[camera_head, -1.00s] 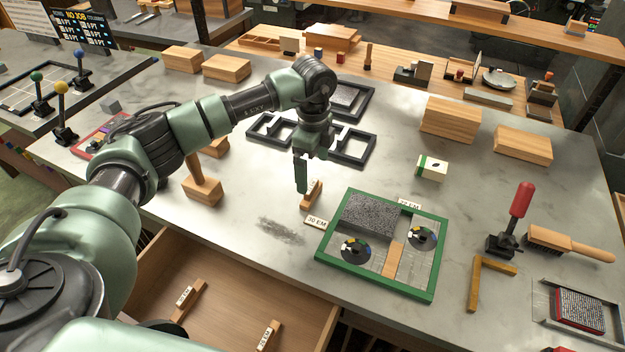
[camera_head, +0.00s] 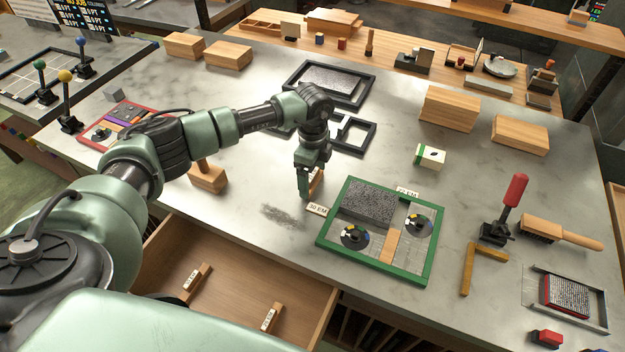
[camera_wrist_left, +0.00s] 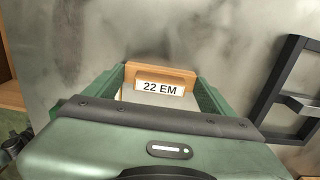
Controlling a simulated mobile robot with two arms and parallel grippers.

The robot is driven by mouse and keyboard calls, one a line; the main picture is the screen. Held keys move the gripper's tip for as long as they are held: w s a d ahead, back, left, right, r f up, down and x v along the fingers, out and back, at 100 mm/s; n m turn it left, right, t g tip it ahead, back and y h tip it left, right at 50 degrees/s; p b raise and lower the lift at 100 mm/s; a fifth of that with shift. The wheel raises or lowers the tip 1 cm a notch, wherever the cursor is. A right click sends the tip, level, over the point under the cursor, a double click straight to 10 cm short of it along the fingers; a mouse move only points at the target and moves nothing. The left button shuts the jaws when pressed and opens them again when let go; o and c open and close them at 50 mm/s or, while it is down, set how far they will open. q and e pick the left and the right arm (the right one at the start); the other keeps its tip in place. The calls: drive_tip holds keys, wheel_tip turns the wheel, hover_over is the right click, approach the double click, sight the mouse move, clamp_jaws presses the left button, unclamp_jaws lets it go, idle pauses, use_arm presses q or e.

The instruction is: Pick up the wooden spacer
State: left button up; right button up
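A small wooden spacer (camera_head: 317,181) is on the grey worktop, left of the green-framed tray. In the left wrist view the spacer (camera_wrist_left: 160,75) shows a white "22 EM" label and lies between my two green fingers. My left gripper (camera_head: 309,184) points down at it in the head view, and one finger partly hides it. The fingers (camera_wrist_left: 160,88) are spread, one at each end of the spacer; I cannot tell whether they touch it. Two more wooden spacers lie in the open drawer, one at its left (camera_head: 196,281) and one at its right (camera_head: 271,318). My right gripper is not in view.
The green-framed tray (camera_head: 326,242) with discs and a grey block sits close to the gripper's right. Black frames (camera_head: 353,136) lie behind it. A wooden block with a handle (camera_head: 208,176) stands to the left. The open drawer (camera_head: 235,292) is in front.

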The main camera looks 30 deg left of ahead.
use_arm(q)
drive_tip(key=shift+c, duration=0.6)
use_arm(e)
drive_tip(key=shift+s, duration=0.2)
use_arm(q)
drive_tip(key=shift+r, duration=0.2)
